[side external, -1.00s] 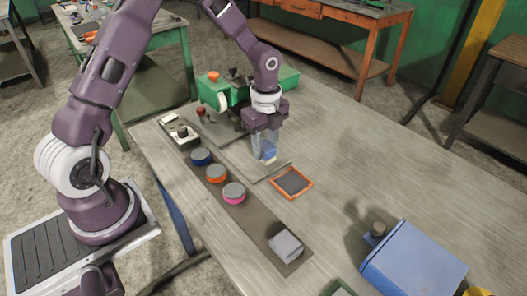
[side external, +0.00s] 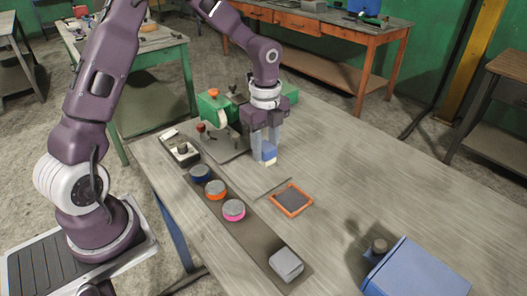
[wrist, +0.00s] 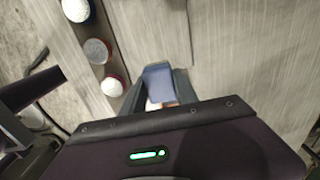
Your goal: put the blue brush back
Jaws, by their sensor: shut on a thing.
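The blue brush (side external: 268,153) is a small blue block with a pale lower edge. It is between the fingers of my gripper (side external: 265,145), which is shut on it. It appears held just above the table, but I cannot tell whether it touches anything. In the wrist view the brush (wrist: 158,82) sits between the two fingertips (wrist: 160,88), its blue face showing.
A brown strip (side external: 258,238) holds a dark blue puck (side external: 200,173), an orange puck (side external: 215,189), a pink puck (side external: 233,210) and a grey block (side external: 286,264). A green machine (side external: 215,106) stands behind; a blue box (side external: 418,270) stands front right.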

